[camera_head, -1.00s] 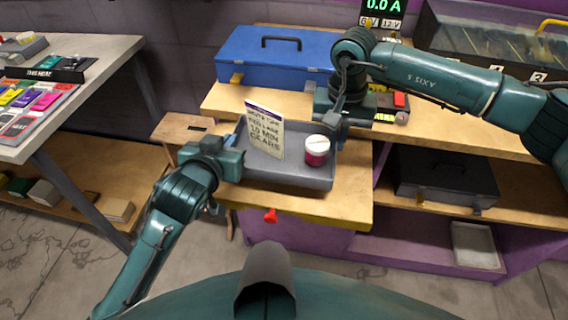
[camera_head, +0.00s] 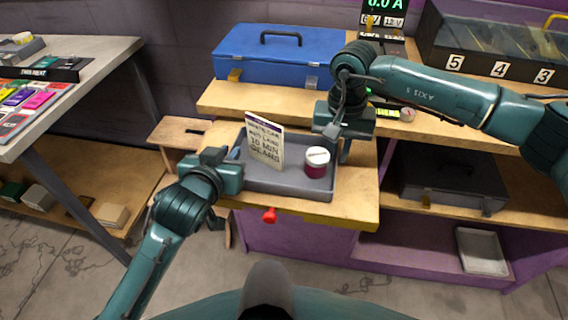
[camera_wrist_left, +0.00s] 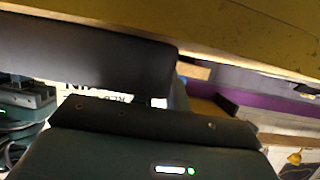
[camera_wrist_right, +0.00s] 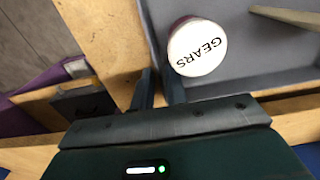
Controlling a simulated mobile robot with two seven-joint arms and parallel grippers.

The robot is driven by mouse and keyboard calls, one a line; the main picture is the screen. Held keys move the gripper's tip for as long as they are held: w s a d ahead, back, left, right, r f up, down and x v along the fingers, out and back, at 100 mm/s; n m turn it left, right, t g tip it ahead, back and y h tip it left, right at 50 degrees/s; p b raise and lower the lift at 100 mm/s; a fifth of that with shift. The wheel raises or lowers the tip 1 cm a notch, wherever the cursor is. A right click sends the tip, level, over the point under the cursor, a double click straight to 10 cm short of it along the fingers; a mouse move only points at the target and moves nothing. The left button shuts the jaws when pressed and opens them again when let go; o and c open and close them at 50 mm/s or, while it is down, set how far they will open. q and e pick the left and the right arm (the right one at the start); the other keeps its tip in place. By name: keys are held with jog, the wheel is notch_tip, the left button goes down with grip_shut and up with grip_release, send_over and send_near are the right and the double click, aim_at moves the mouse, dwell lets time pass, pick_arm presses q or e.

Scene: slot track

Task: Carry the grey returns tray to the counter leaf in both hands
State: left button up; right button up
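The grey returns tray (camera_head: 290,184) is over the wooden counter leaf (camera_head: 352,205), close to or on its top; I cannot tell whether it touches. In it stand a leaning sign card (camera_head: 265,142) and a dark red pot with a white lid (camera_head: 317,163), lettered "GEARS" in the right wrist view (camera_wrist_right: 197,47). My left gripper (camera_head: 236,165) is at the tray's left wall, its fingertips mostly hidden. My right gripper (camera_head: 342,138) is at the far right wall. In the right wrist view its fingers (camera_wrist_right: 158,90) straddle the wall, closed on it.
A blue case (camera_head: 275,60) stands on the counter behind. A red knob (camera_head: 269,215) sits under the leaf's front edge. A small wooden stool (camera_head: 176,132) is at the left, and a grey table (camera_head: 95,80) beyond it. A dark case (camera_head: 450,185) lies on the right shelf.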

pick_arm(q)
jog(key=shift+o, duration=1)
pick_arm(e)
jog(key=shift+o, duration=1)
pick_arm(q)
jog(key=v, duration=0.7)
jog(key=shift+s+r, duration=0.15)
jog(key=shift+s, duration=0.15)
jog(key=shift+s+a, duration=0.1)
pick_arm(e)
jog(key=shift+r, duration=0.15)
notch_tip(320, 180, up, 12)
